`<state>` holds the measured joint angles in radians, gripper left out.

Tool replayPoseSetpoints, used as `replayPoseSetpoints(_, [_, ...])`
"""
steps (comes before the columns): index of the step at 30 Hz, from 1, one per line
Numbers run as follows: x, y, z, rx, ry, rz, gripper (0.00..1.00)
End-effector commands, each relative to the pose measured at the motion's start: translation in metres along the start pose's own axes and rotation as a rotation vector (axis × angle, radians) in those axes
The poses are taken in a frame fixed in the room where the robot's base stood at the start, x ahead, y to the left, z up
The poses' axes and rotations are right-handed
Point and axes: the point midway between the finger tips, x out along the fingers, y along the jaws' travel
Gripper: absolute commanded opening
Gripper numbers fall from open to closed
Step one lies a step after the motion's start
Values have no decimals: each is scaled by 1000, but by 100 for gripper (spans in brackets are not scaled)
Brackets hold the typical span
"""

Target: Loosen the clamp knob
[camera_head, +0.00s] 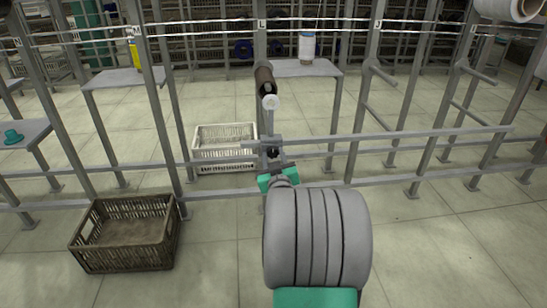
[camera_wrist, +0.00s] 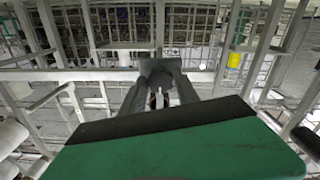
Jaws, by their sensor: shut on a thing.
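The clamp knob (camera_head: 272,152) is a small dark part on the grey frame post, just below the horizontal rail. My gripper (camera_head: 276,167) reaches up to it from the front, with its fingers at the knob. In the wrist view my gripper (camera_wrist: 160,88) has its two grey fingers close together, shut on a dark round part between them, which I take to be the knob (camera_wrist: 160,76). The fingers and arm hide part of the knob and clamp, so its turn angle cannot be told.
A dark bobbin holder (camera_head: 265,82) with a white end sticks out above the knob. A pale crate (camera_head: 225,167) stands behind the rail, and a brown crate (camera_head: 124,258) stands on the floor at left. Grey rails and posts surround the gripper.

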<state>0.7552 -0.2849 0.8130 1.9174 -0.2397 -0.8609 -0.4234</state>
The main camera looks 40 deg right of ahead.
Motion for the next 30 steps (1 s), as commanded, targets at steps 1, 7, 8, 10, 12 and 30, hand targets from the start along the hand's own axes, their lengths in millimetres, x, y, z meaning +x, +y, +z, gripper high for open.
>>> replayPoseSetpoints(1, [-1, 0, 2, -1, -5, 0, 0])
replayPoseSetpoints(7, [0, 0, 2, 0, -3, 0, 52])
replayPoseSetpoints(8, [0, 0, 2, 0, -3, 0, 54])
replayPoseSetpoints(10, [0, 0, 1, 0, -2, 0, 59])
replayPoseSetpoints(12, [0, 0, 1, 0, -2, 0, 59])
replayPoseSetpoints(30, [-72, 1, 0, 1, -2, 2, 59])
